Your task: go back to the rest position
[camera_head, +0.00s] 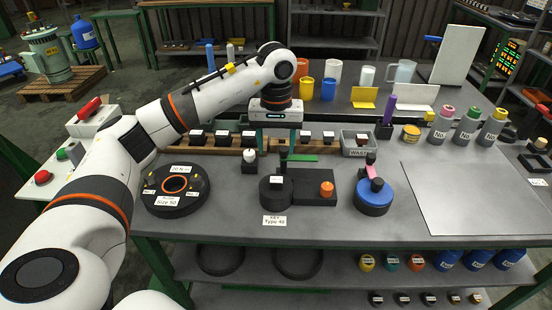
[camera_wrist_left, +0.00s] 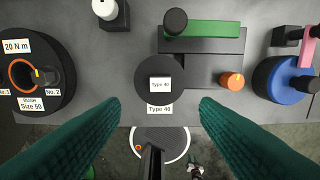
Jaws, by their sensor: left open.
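My left gripper (camera_head: 275,145) hangs pointing down over the workbench (camera_head: 330,225), its arm reaching in from the left. Its two green fingers are wide apart with nothing between them; in the left wrist view (camera_wrist_left: 158,108) they frame the near side of a black fixture (camera_wrist_left: 205,68). That fixture (camera_head: 312,186) has a round left part, a green bar and an orange knob, with a "Type 40" card at its front. The gripper is above the bench and appears clear of the fixture. My right gripper is not in view.
A black round "Size 50" station (camera_head: 178,205) stands left, a blue round holder (camera_head: 374,199) right. Behind are a row of small labelled blocks (camera_head: 222,138), a waste bin (camera_head: 358,143), cups and bottles. A flat grey panel (camera_head: 475,190) at right is bare.

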